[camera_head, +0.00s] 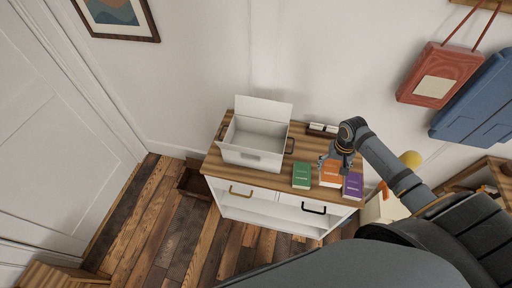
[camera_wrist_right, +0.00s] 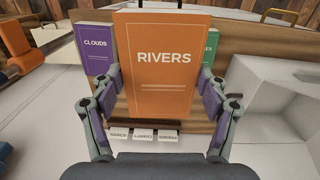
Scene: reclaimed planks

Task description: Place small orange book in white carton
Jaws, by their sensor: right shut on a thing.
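The small orange book (camera_head: 330,173), titled RIVERS, is upright between a green book (camera_head: 302,176) and a purple book (camera_head: 352,186) on the wooden cabinet top. My right gripper (camera_head: 340,163) is shut on the orange book. In the right wrist view the orange book (camera_wrist_right: 163,62) fills the middle, with a finger at each side. I cannot tell whether it is lifted off the top. The white carton (camera_head: 255,139) stands open with its lid raised, on the left of the cabinet top. It shows partly at the right edge of the right wrist view (camera_wrist_right: 275,100). My left gripper is out of view.
The purple book CLOUDS (camera_wrist_right: 96,48) is close beside the orange one. Small white labelled cards (camera_wrist_right: 143,134) lie near the wall. A red bag (camera_head: 440,75) and blue bag (camera_head: 480,105) hang at right.

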